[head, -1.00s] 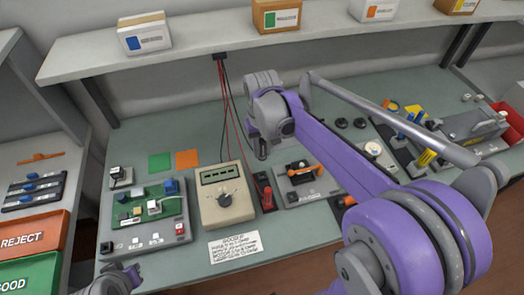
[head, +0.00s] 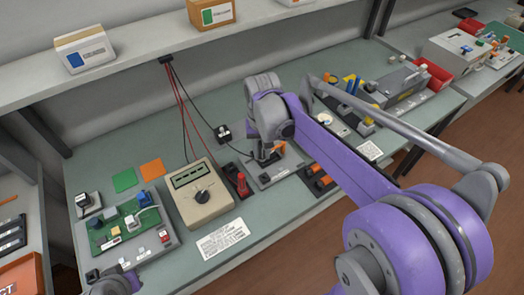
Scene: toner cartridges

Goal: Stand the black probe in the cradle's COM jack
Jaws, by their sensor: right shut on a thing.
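My right gripper (head: 262,158) is over the left part of a grey plate with an orange lever, just right of the meter. It is shut on a dark thing, apparently the black probe, mostly hidden by the fingers; a black lead runs down toward it. The red probe (head: 242,184) stands upright in a small black cradle (head: 233,170) beside the meter, left of my right gripper. The COM jack cannot be made out. A piece of my left arm's end (head: 118,282) shows at the bottom left; its fingers are not clear.
The beige meter (head: 197,192) stands left of the red probe. A green circuit board fixture (head: 125,232) is further left, and a white label (head: 222,239) lies in front. The grey plate (head: 268,176) holds the orange lever (head: 278,149).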

